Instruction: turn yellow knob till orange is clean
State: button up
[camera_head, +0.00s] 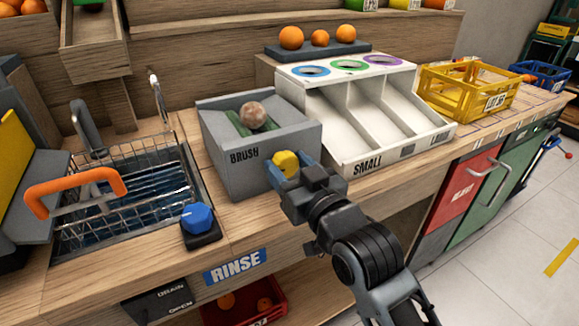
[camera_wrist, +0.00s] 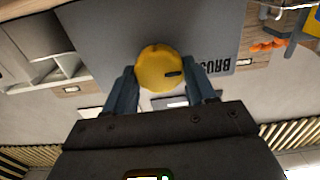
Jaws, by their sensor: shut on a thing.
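The yellow knob (camera_head: 286,163) is on the front of the grey box marked BRUSH (camera_head: 222,167). My gripper (camera_head: 291,172) is at the knob, with its fingers on either side of it. In the wrist view the knob (camera_wrist: 160,69) sits between the two fingertips of my gripper (camera_wrist: 162,82), and the jaws are shut on it. A round, brownish, dirty-looking orange (camera_head: 253,115) rests on the green brush area (camera_head: 238,124) in the top of the box. The orange is not visible in the wrist view.
A sink basket (camera_head: 140,190) with an orange handle and a blue knob (camera_head: 195,217) stand to the left. A white sorting bin marked SMALL (camera_head: 340,140) is right of the box. Several clean oranges and a yellow crate (camera_head: 466,92) are farther back.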

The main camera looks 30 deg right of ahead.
jog(key=shift+c, duration=0.5)
jog(key=shift+m, duration=0.3)
jog(key=m+p, duration=0.1)
jog(key=m, duration=0.1)
jog(key=m+p, duration=0.2)
jog(key=m, duration=0.1)
jog(key=shift+d+r+m+p, duration=0.1)
jog(key=shift+d+m+p, duration=0.1)
jog(key=shift+m+p, duration=0.1)
jog(key=m+p, duration=0.3)
jog(key=m, duration=0.1)
jog(key=shift+m, duration=0.3)
jog(key=shift+m+p, duration=0.4)
jog(key=shift+m, duration=0.2)
jog(key=shift+d+f, duration=0.1)
jog(key=shift+f, duration=0.15)
jog(key=o, duration=1)
